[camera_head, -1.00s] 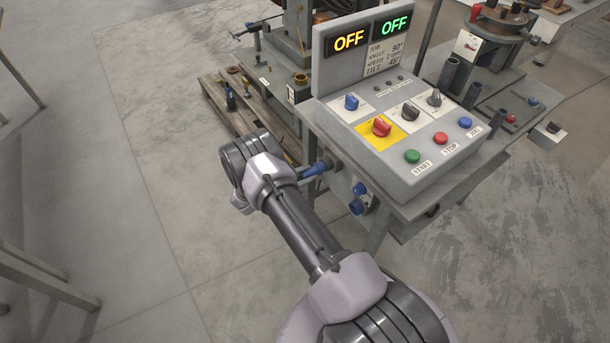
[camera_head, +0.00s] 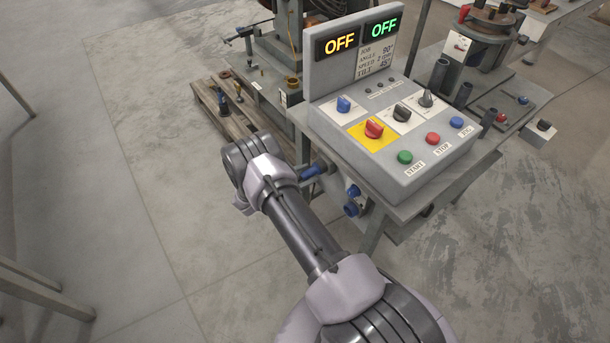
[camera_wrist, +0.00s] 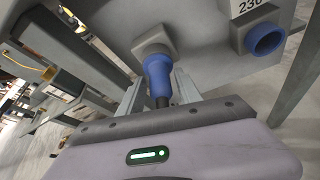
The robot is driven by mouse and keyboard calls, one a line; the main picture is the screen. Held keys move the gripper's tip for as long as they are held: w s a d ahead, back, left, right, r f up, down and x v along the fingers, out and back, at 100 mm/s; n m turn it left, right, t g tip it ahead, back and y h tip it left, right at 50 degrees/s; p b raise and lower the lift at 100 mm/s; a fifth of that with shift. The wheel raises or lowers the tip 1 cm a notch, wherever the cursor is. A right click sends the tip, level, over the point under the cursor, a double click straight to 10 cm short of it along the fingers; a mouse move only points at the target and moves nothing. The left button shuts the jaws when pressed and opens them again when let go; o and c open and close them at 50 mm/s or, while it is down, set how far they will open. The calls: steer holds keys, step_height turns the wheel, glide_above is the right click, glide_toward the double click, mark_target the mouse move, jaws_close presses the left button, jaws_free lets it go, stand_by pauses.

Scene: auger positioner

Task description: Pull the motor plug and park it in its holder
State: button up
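The blue motor plug (camera_wrist: 158,76) sits in a grey socket housing (camera_wrist: 154,43) under the control desk, its dark cable end toward me. In the head view the blue plug (camera_head: 313,172) shows beside my wrist. My gripper (camera_wrist: 158,88) is open, with one finger on each side of the plug and a gap visible on both sides. In the head view its fingers are hidden by my arm. A blue round open fitting (camera_wrist: 266,39) is right of the plug; I cannot tell if it is the holder. Blue fittings (camera_head: 351,209) also show below the desk in the head view.
The control desk (camera_head: 400,165) stands above the plug, with a red knob, buttons and two OFF displays. A table leg (camera_wrist: 292,85) is at the right in the wrist view. A pallet (camera_head: 222,105) lies behind.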

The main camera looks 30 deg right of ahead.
steer(key=shift+o, duration=0.4)
steer(key=shift+a, duration=0.1)
steer(key=shift+a+r, duration=0.2)
steer(key=shift+a, duration=0.1)
steer(key=p+v, duration=0.5)
steer(key=v, duration=1.1)
steer(key=shift+a+p, duration=0.3)
steer(key=shift+s, duration=0.15)
